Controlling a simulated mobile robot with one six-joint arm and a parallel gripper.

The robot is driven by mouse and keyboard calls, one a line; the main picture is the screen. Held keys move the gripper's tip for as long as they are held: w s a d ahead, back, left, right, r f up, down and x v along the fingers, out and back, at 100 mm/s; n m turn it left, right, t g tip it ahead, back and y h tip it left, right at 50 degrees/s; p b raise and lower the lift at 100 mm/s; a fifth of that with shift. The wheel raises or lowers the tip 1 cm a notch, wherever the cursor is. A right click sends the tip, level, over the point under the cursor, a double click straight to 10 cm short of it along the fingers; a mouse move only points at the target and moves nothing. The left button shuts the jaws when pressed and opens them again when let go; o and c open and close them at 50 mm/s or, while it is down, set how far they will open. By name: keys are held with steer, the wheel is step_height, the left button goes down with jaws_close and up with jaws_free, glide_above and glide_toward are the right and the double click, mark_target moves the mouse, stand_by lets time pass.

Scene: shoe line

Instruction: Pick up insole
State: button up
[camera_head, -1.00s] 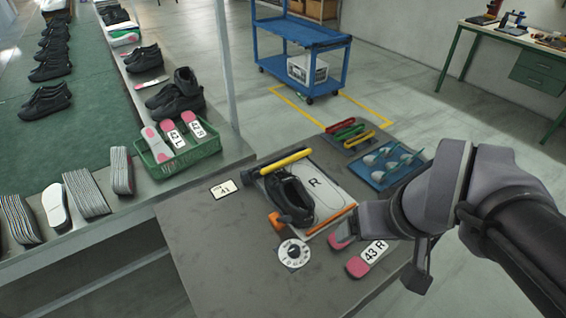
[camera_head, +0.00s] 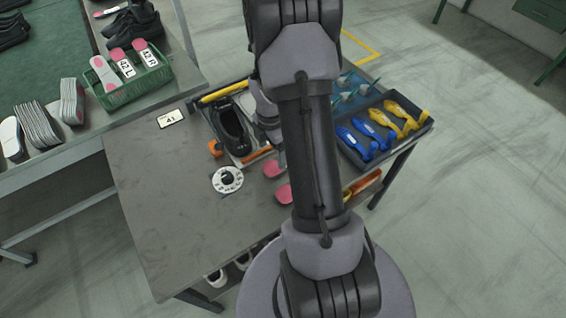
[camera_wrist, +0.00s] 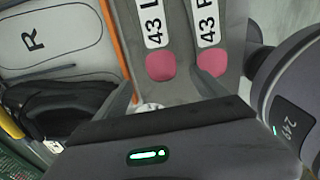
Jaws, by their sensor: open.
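Two insoles lie side by side on the grey table. In the wrist view, the one labelled 43 L (camera_wrist: 160,66) is on the left and the one labelled 43 R (camera_wrist: 211,61) is on the right, with pink ends toward me. In the head view only their pink ends show, one (camera_head: 275,168) behind the other (camera_head: 284,193); my arm hides the rest. My gripper (camera_wrist: 178,92) is open and empty, its fingers around the pink-end side of the pair. I cannot tell its exact height. In the head view it is mostly hidden.
A black shoe (camera_head: 229,132) lies on a board marked R, left of my gripper. A dial (camera_head: 227,180) and card 41 (camera_head: 171,118) lie on the table. A green crate (camera_head: 152,79) holds other insoles. A dark tray (camera_head: 352,155) holds blue and yellow tools. The table's front left is clear.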

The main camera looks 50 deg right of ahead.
step_height(320, 180, down, 8)
steer(key=b, duration=0.3)
steer(key=shift+s+r+b, duration=0.15)
steer(key=shift+b, duration=0.2)
steer(key=shift+r, duration=0.15)
steer(key=c, duration=1.4)
